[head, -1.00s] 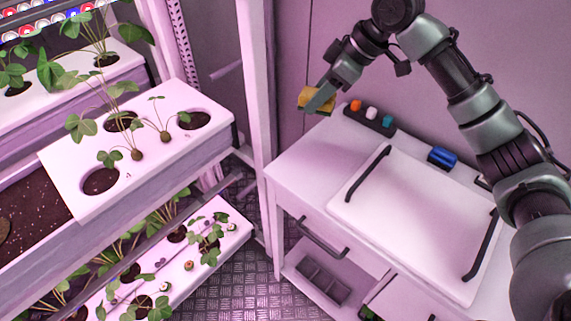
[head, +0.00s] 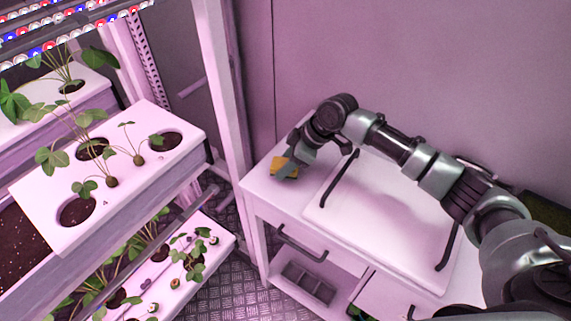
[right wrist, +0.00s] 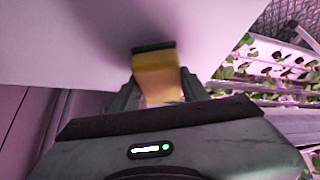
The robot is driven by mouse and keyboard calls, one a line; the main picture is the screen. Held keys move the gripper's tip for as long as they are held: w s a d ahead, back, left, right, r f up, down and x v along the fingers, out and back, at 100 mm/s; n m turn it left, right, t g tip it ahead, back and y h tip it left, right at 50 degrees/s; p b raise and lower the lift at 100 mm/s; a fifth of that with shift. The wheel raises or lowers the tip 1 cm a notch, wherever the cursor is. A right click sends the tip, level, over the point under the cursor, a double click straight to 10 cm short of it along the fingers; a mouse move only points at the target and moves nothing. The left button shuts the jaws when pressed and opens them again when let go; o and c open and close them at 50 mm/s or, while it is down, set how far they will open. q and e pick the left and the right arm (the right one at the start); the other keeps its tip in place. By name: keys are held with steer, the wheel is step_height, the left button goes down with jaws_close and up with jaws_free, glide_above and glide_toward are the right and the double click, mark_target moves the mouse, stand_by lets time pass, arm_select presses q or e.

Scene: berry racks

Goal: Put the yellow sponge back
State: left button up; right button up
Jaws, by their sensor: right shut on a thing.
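The yellow sponge (head: 283,167) is at the back left part of the white cabinet top (head: 262,181). My right gripper (head: 287,170) is shut on it. In the right wrist view the sponge (right wrist: 157,77), yellow with a dark end, sits between the two fingers of the gripper (right wrist: 157,88). The sponge is at or just above the white surface; I cannot tell whether it touches. My left gripper does not show.
A white lid or board (head: 385,220) with two dark handles lies on the cabinet top beside my right arm. Plant racks with a white planter (head: 130,165) stand at the left. A white post (head: 222,90) rises between racks and cabinet.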

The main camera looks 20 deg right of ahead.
steer(key=shift+f, duration=0.55)
steer(key=o, duration=1.2)
steer(key=shift+f, duration=0.15)
steer(key=shift+d+r, duration=0.15)
steer(key=shift+r, duration=0.25)
steer(key=b+v, duration=0.2)
steer(key=v, duration=0.9)
steer(key=shift+r, duration=0.25)
steer(key=shift+s+d, duration=0.1)
steer(key=shift+s, duration=0.05)
